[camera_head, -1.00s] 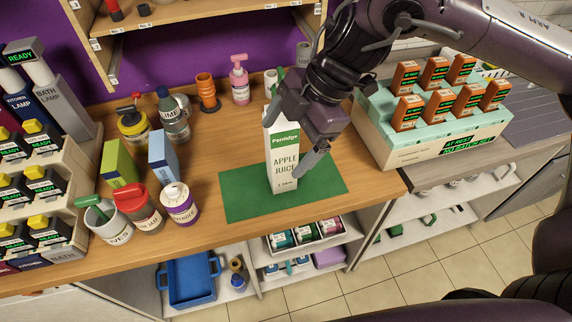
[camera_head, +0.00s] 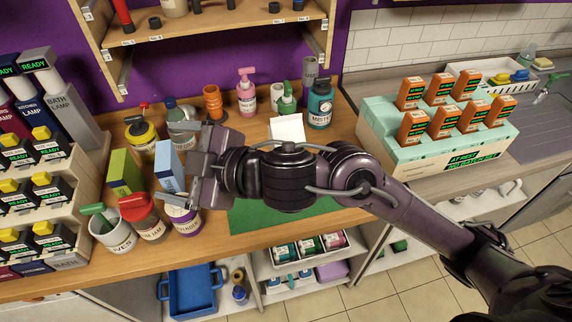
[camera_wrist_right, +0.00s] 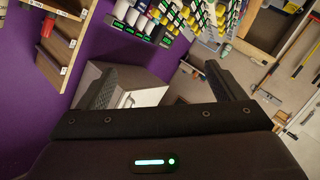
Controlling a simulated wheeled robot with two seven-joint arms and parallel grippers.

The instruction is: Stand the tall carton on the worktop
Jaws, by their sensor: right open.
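The tall white juice carton stands behind my right arm in the head view; only its pale top (camera_head: 288,128) shows. Most of its body is hidden by the arm. The green mat (camera_head: 245,228) on the wooden worktop (camera_head: 110,262) shows below the arm. My right gripper (camera_head: 181,165) is open, points left and is apart from the carton, left of it. In the right wrist view the open fingers (camera_wrist_right: 165,88) have no carton between them. My left gripper is not in view.
Close to my right gripper are a blue box (camera_head: 167,163), a white jar (camera_head: 183,220) and a red-lidded jar (camera_head: 143,212). Bottles (camera_head: 247,90) stand behind. A teal-topped crate (camera_head: 430,152) with orange packs is at right. The front worktop edge is clear.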

